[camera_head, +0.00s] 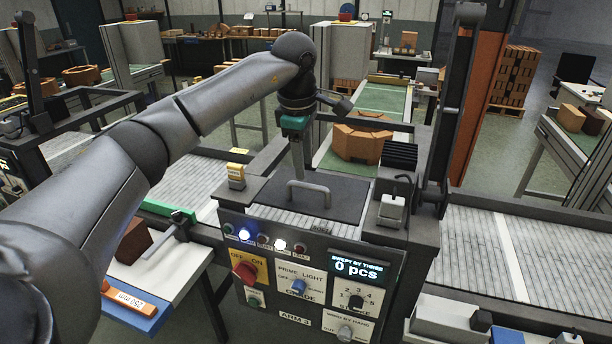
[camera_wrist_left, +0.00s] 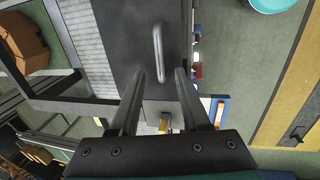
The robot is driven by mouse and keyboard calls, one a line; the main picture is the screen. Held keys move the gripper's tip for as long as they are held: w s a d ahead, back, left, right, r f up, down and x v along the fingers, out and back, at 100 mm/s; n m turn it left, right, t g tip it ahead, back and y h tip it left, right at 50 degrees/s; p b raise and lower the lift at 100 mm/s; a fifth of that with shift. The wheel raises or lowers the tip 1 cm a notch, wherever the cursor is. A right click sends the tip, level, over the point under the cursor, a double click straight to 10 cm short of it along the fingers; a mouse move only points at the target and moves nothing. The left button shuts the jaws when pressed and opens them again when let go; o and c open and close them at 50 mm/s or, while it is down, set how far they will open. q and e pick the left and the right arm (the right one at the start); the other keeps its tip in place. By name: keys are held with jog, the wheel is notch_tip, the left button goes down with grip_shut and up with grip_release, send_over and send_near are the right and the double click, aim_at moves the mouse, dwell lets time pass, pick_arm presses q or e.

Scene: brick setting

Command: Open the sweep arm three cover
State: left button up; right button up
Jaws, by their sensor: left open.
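The sweep arm three cover (camera_head: 341,194) is a dark flat plate lying shut on top of the machine marked ARM 3. A grey bar handle (camera_head: 309,187) stands on it. In the left wrist view the cover (camera_wrist_left: 122,45) lies ahead of the fingers and the handle (camera_wrist_left: 158,52) lines up with the gap between them. My left gripper (camera_head: 298,176) points down over the handle; it is open and empty, also in the left wrist view (camera_wrist_left: 160,73). The fingertips look close to the handle; I cannot tell whether they touch it. My right gripper is not in view.
A yellow-topped block (camera_head: 236,176) stands left of the cover, a dark finned unit (camera_head: 399,160) right.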

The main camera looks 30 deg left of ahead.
aim_at(306, 186)
pick_arm(q)
jog(key=f, duration=0.2)
jog(key=w+f, duration=0.1)
jog(key=f, duration=0.2)
jog(key=shift+a, duration=0.1)
grip_shut()
dwell(1.3)
